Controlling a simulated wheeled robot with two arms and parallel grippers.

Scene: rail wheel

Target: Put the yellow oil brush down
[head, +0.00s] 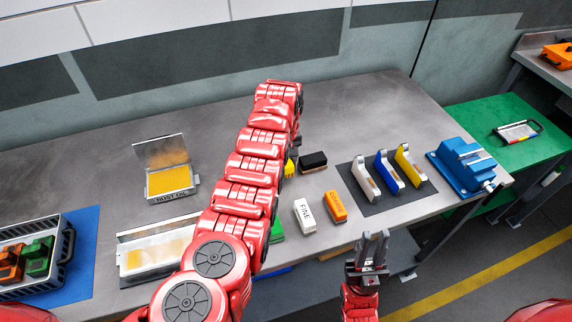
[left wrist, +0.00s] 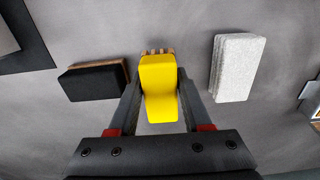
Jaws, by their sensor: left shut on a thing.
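The yellow oil brush (left wrist: 160,88) is between the two fingers of my left gripper (left wrist: 159,82), which is shut on it. Its wooden-looking far end (left wrist: 156,52) shows past the fingers in the left wrist view. In the head view only a small yellow part of the brush (head: 289,168) shows beside my red left arm, which hides the left gripper. I cannot tell whether the brush touches the table (head: 350,108). My right gripper (head: 373,238) is open and empty near the table's front edge.
A black brush (head: 313,161) lies close to the right of the yellow one. White (head: 305,215) and orange (head: 335,206) blocks stand nearer. A dark mat (head: 374,206) bears several holders; a blue vise (head: 463,168) is at right. An open rust-oil tray (head: 170,194) is at left. The table's back is clear.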

